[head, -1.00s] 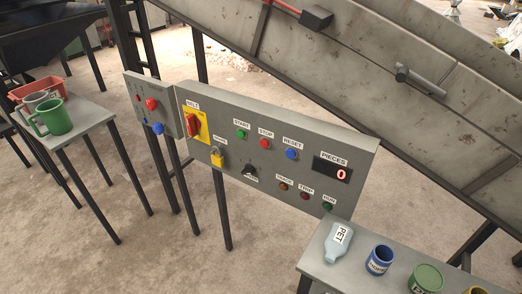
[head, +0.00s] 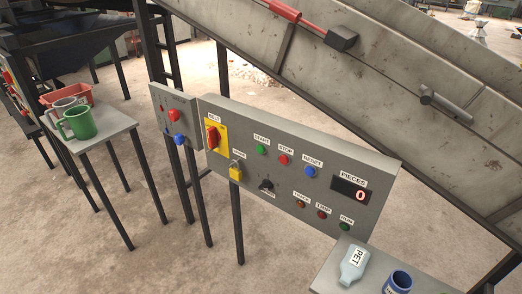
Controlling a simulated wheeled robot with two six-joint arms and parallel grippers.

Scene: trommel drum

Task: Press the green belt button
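The green button (head: 261,149) sits under a START label on the grey belt control panel (head: 225,175). To its right are a red STOP button (head: 283,160) and a blue RESET button (head: 310,172). A red rotary switch (head: 212,137) on a yellow plate under a BELT label is at the panel's left. A green RUN lamp (head: 345,226) is at the lower right, and the PIECES display (head: 351,191) reads 0. Neither of my grippers shows in the head view.
A small table (head: 108,129) at left holds a green mug (head: 80,123), a grey mug and a red bin (head: 78,92). A table at lower right holds a PET bottle (head: 353,266) and a blue cup (head: 398,282). A sloping conveyor (head: 370,90) runs behind the panel.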

